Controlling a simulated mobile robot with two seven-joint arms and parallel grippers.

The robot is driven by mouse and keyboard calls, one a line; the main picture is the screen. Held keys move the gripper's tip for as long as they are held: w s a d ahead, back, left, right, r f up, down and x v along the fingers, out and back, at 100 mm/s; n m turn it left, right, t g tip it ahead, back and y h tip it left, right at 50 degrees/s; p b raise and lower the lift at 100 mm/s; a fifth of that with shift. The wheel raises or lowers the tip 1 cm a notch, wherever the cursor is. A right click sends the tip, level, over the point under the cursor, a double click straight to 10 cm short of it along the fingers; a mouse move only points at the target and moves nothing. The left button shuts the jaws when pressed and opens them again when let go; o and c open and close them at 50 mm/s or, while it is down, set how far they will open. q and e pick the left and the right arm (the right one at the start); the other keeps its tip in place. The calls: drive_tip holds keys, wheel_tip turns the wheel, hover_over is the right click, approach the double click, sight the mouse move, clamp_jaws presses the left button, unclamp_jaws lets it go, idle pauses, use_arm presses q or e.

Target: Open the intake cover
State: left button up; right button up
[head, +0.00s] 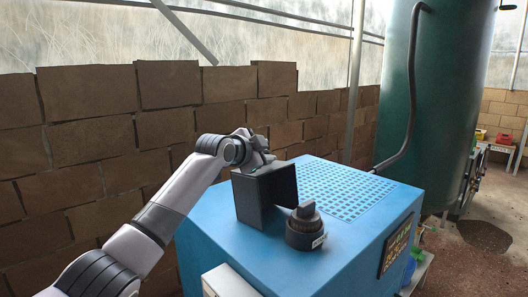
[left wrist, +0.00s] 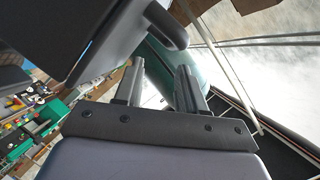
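A blue machine box (head: 215,245) stands in front of me in the head view. On its top stands a dark upright housing (head: 249,200) with a flat dark panel on its right side (head: 284,184), which looks like the intake cover. How far the cover is open I cannot tell. My left gripper (head: 262,157) is just above and behind the housing, partly hidden by it. In the left wrist view its two fingers (left wrist: 158,88) are apart with nothing between them. A dark body with a rounded bar (left wrist: 166,26) is close beyond the fingers. My right gripper is not in view.
A dark round knob (head: 306,225) with a small label stands on the box beside the housing. A perforated grid (head: 345,187) covers the back of the top. A brick wall (head: 90,145) is behind and a green tank (head: 424,110) stands at the right.

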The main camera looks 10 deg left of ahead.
use_arm(q)
drive_tip(key=shift+s, duration=0.1)
drive_tip(key=shift+b+v, duration=0.4)
drive_tip(key=shift+v, duration=0.4)
drive_tip(key=shift+b+v, duration=0.65)
drive_tip(key=shift+v, duration=2)
